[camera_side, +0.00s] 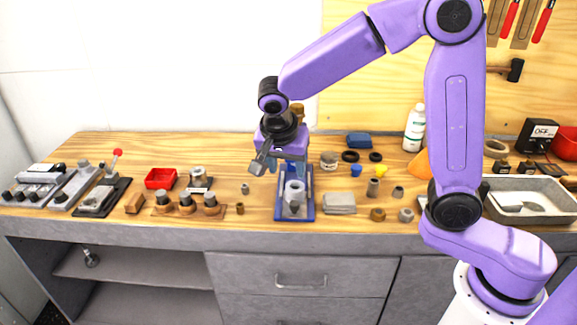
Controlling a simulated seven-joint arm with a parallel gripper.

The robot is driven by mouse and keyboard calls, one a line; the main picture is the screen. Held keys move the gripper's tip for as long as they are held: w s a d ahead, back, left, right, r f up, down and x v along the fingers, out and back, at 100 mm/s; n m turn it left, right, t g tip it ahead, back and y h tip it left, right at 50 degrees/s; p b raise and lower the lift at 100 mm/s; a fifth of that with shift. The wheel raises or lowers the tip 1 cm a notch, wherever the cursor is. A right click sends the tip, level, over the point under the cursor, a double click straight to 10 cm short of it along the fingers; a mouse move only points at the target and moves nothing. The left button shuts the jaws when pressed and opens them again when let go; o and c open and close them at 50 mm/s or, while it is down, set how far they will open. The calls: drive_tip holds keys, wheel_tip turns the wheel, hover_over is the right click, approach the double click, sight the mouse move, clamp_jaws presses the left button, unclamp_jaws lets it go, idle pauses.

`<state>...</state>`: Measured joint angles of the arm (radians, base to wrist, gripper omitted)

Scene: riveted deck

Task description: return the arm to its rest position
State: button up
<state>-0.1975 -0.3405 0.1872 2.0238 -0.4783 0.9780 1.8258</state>
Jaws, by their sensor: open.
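My purple arm reaches in from the right and arches over the bench. My gripper (266,168) hangs from its end, just left of and above a blue stand (308,207) that carries a grey cylindrical part (294,193). The jaws are open, and I see nothing between them. A clear gap to the wooden bench top (255,221) cannot be judged exactly from this side angle. The arm's wrist hides part of what stands behind it at the back of the bench.
Left of the gripper are a red tray (160,178), a wooden holder with several dark-topped knobs (185,206) and metal fixtures (100,198). Right are a grey block (339,203), small fittings (377,214), a white bottle (414,128) and a grey tray (552,193). Air above the left bench is free.

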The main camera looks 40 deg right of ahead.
drive_tip(key=s+d+n+g+y, duration=0.1)
drive_tip(key=s+d+n+y, duration=0.1)
drive_tip(key=s+n, duration=1)
drive_tip(key=s+d+n+g+y, duration=0.1)
drive_tip(key=s+d+n, duration=0.4)
drive_tip(key=s+n, duration=0.7)
drive_tip(key=s+y, duration=0.1)
drive_tip(key=s, duration=0.2)
drive_tip(key=shift+s+f, duration=0.3)
drive_tip(key=shift+f, duration=0.05)
idle(0.5)
